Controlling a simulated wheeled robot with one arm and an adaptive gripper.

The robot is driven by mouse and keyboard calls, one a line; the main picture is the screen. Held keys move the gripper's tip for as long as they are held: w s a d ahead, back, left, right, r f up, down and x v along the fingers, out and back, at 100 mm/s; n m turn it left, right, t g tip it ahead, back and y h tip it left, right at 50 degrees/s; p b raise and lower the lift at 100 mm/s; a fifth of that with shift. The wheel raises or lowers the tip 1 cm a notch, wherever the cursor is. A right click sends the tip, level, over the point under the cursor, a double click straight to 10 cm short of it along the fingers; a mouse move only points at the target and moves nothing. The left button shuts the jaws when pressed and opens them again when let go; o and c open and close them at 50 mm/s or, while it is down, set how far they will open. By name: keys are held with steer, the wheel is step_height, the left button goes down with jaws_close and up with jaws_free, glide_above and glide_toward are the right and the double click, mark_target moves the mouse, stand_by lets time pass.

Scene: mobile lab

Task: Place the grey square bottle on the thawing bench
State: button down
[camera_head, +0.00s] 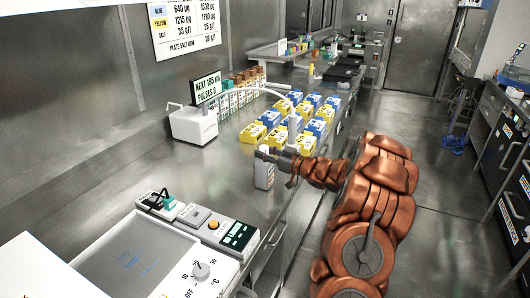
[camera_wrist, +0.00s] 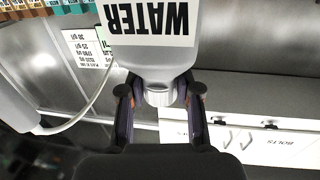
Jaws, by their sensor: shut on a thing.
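My gripper (camera_head: 267,153) reaches in from the right and is shut on the top of the grey square bottle (camera_head: 264,176). The bottle hangs upright below the fingers, near the front edge of the steel bench. I cannot tell whether its base touches the bench. In the wrist view the bottle (camera_wrist: 158,58) appears upside down, with a white label reading WATER and its neck and cap between my fingers (camera_wrist: 160,98). No sign naming the thawing bench is readable. A flat grey plate (camera_head: 125,258) with a temperature dial stands at the near left.
A white device with a display (camera_head: 193,124) is at the back left. Small control boxes (camera_head: 209,222) sit between the plate and my gripper. Bare bench lies left of the gripper.

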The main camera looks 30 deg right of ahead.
steer(key=shift+f, duration=0.15)
steer(key=c, duration=0.8)
jaws_free()
steer(key=shift+r, duration=0.25)
steer(key=shift+s+d+f, duration=0.1)
steer(key=shift+s+d, duration=0.05)
steer(key=shift+s, duration=0.15)
steer(key=b+v, duration=0.1)
steer(key=v, duration=1)
steer(key=shift+s+b, duration=0.15)
steer(key=shift+b, duration=0.2)
